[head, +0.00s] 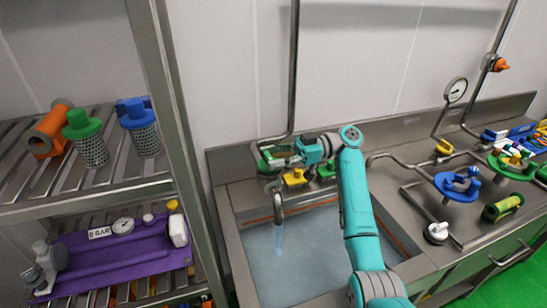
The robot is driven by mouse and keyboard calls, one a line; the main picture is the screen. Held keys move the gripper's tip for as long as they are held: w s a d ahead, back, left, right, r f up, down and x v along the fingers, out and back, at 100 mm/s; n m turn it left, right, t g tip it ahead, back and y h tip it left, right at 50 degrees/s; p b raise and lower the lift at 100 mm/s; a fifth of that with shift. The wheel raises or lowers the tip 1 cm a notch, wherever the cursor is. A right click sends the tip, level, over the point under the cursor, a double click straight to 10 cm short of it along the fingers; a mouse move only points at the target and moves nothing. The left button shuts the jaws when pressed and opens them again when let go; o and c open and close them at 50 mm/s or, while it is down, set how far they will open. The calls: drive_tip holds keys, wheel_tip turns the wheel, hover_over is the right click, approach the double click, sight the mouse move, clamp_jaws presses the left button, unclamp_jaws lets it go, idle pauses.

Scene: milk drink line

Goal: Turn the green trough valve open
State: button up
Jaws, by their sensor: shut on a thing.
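The steel trough (232,222) stands in the middle with water in it, and a spout (278,205) pours a thin stream into it. My gripper (268,160) is at the trough's back left corner, reaching in from the right. It is shut on a green part, which looks like the green valve handle (264,166). The fingers partly hide this handle, so its turn angle cannot be told. A yellow handle (294,179) and another green piece (327,169) sit just right of it on the back ledge, below my arm.
A vertical pipe (293,70) rises behind my gripper. A rack at left holds green (82,124) and blue (136,112) strainers and a purple tray (105,262).

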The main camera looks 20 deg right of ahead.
drive_tip(key=shift+f, duration=0.1)
idle(0.3)
drive_tip(key=o, duration=1.2)
drive_tip(key=shift+c, duration=0.2)
drive_tip(key=d, duration=0.7)
drive_tip(key=shift+d, duration=0.2)
drive_tip(key=shift+w, duration=0.1)
